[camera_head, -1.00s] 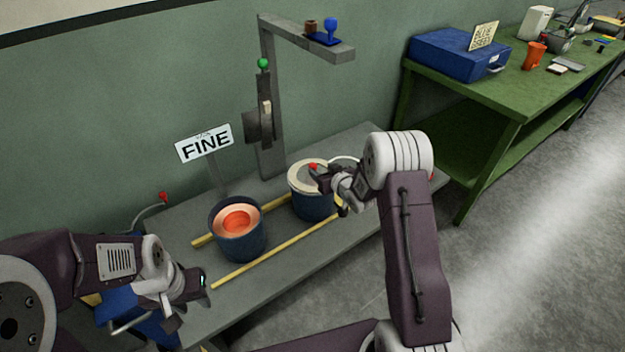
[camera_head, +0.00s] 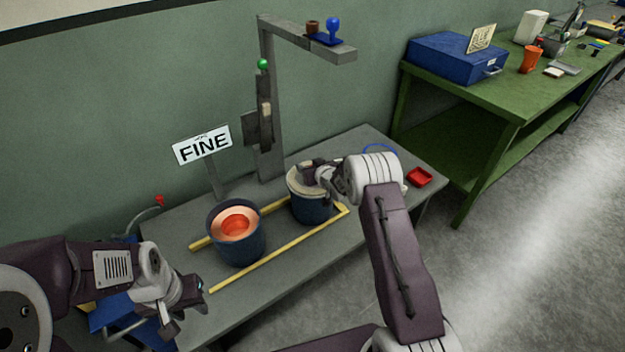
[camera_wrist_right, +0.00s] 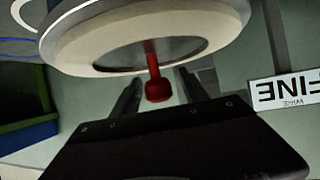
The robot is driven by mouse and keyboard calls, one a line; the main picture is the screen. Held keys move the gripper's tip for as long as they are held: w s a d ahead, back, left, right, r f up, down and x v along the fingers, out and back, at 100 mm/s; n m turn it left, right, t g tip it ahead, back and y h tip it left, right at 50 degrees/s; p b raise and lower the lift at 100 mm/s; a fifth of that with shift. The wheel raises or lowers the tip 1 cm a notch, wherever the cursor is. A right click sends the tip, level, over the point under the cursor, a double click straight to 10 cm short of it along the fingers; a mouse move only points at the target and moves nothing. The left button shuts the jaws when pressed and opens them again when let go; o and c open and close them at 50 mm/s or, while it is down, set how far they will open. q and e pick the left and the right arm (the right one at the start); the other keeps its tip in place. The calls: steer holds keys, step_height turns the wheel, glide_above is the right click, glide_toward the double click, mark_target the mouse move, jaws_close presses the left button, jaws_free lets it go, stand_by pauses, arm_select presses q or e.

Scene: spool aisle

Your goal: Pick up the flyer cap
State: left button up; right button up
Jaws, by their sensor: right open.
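The flyer cap looks to be the cream disc (camera_head: 296,184) with a red knob, on top of the right-hand dark blue can (camera_head: 312,210). In the right wrist view the cream disc (camera_wrist_right: 150,42) fills the top, and its red knob (camera_wrist_right: 158,88) sticks out between my open fingers. My right gripper (camera_head: 308,172) is over the cap and hides the knob in the head view; its fingers also show in the right wrist view (camera_wrist_right: 158,95). My left gripper (camera_head: 192,290) is off the bench's front left; its jaws are unclear.
An open can with a copper-coloured inside (camera_head: 236,230) stands left of the capped one. Yellow strips (camera_head: 270,255) lie on the grey bench (camera_head: 370,150). A grey post (camera_head: 268,110) and a FINE sign (camera_head: 203,145) stand behind. A red tray (camera_head: 419,177) sits at the right end.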

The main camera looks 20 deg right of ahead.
jaws_close()
steer(key=shift+r, duration=0.5)
steer(key=r, duration=0.2)
steer(key=d+r+p, duration=0.1)
steer(key=r, duration=0.1)
steer(key=shift+s+d+r, duration=0.1)
steer(key=s+d+r+p, duration=0.2)
steer(key=d+r, duration=0.4)
steer(key=d, duration=0.4)
steer(key=shift+d+p, duration=0.15)
steer(key=shift+p, duration=0.55)
